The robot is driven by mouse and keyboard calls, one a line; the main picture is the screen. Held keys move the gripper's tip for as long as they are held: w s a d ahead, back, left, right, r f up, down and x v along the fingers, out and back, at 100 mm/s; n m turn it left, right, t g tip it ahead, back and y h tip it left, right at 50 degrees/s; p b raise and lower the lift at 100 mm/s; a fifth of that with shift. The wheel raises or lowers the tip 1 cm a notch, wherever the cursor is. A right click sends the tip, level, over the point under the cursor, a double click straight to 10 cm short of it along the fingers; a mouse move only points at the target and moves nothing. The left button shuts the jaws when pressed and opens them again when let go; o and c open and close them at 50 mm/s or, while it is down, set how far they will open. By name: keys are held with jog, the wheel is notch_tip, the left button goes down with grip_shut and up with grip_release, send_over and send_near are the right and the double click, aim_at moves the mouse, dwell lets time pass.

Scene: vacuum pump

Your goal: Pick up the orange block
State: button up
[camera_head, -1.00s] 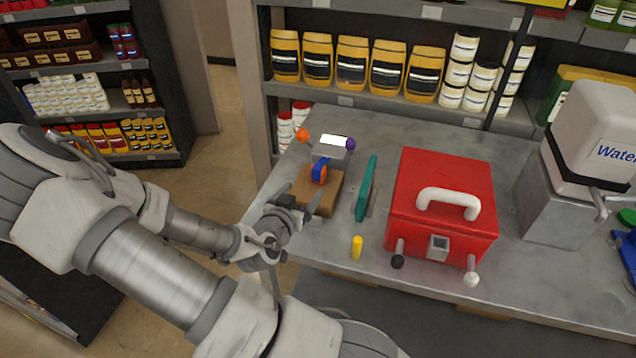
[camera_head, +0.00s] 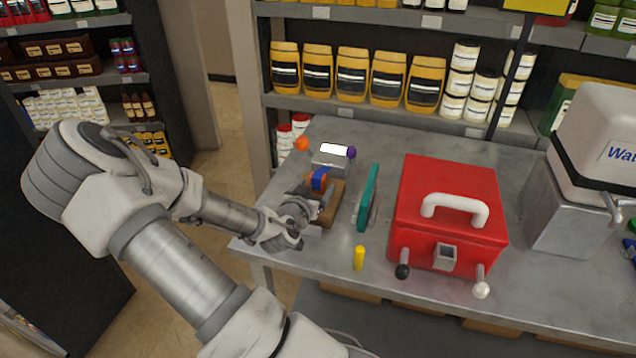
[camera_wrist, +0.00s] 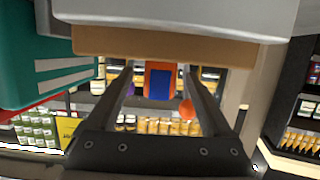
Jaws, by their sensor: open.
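The orange block (camera_head: 327,181) has a blue band or face and sits upright on a brown wooden block (camera_head: 333,205) at the left of the table. In the upside-down wrist view the orange block (camera_wrist: 150,80) shows between my fingers, with its blue face towards the camera. My gripper (camera_head: 316,207) is open and close in front of the orange block; in the wrist view my gripper (camera_wrist: 158,82) has a finger on each side of it. Contact cannot be told. The brown block (camera_wrist: 180,45) spans the top of the wrist view.
A teal panel (camera_head: 368,198) stands just right of the brown block. A grey box with a white top (camera_head: 334,150), an orange ball (camera_head: 302,144) and a purple ball (camera_head: 351,152) are behind. A yellow peg (camera_head: 359,258) and a red box (camera_head: 447,215) stand further right.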

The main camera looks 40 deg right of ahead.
aim_at(316, 178)
jog(key=shift+w+d+f, duration=0.15)
jog(key=shift+w+d, duration=0.15)
jog(key=shift+d, duration=0.25)
grip_shut()
jog(key=shift+r+p, duration=0.45)
jog(key=shift+r, duration=0.2)
notch_tip(316, 178, up, 4)
jog(key=shift+f+p, duration=0.2)
jog(key=shift+p, duration=1.05)
jog(key=s+d+r+p, duration=0.2)
jog(key=s+r+p, duration=0.4)
jog(key=s+p, duration=0.5)
jog(key=shift+s, duration=0.2)
